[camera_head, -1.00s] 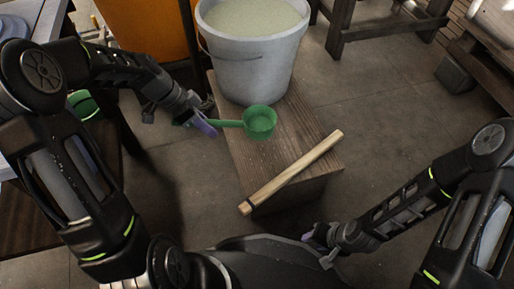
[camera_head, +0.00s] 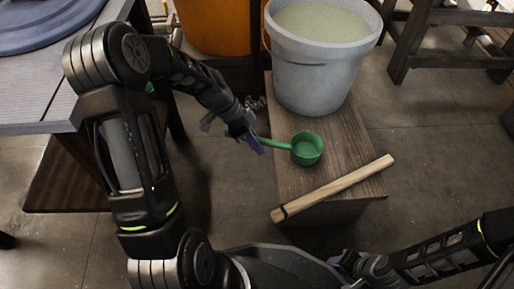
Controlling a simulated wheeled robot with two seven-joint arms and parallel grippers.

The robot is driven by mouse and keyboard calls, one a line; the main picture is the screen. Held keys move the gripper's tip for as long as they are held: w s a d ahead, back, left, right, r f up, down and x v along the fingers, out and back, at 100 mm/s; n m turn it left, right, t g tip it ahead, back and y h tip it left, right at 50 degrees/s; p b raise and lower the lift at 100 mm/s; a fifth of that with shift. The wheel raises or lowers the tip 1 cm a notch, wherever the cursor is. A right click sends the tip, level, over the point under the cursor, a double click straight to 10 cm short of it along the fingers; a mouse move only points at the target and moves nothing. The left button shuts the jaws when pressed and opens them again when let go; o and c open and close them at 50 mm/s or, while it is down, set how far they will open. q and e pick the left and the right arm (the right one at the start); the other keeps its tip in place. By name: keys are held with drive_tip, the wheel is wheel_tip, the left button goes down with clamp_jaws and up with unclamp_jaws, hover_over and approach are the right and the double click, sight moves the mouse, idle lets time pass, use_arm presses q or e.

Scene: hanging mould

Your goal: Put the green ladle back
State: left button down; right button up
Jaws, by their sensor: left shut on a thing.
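The green ladle (camera_head: 307,149) is over the left part of the wooden bench, in front of the bucket, with its cup at the right and its handle pointing left. My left gripper (camera_head: 256,143) is shut on the end of the ladle's handle, left of the bench edge. I cannot tell whether the cup touches the bench top. My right gripper (camera_head: 340,262) is low at the bottom of the view, in front of the bench, apart from the ladle; its fingers are too small and dark to read.
A grey bucket (camera_head: 312,85) of pale liquid stands on the wooden bench (camera_head: 345,130). A wooden stick (camera_head: 335,188) lies across the bench's front. A grey-topped table (camera_head: 40,105) stands left, an orange container (camera_head: 215,25) behind. The floor right of the bench is clear.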

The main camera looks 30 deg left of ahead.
use_arm(q)
drive_tip(key=shift+f, duration=0.7)
drive_tip(key=shift+f+b, duration=0.25)
drive_tip(key=shift+b, duration=0.05)
drive_tip(key=c, duration=1.3)
unclamp_jaws()
drive_tip(key=shift+r, duration=0.1)
drive_tip(key=shift+r, duration=0.1)
drive_tip(key=p+v, duration=0.4)
drive_tip(key=v, duration=0.8)
drive_tip(key=shift+p, duration=0.4)
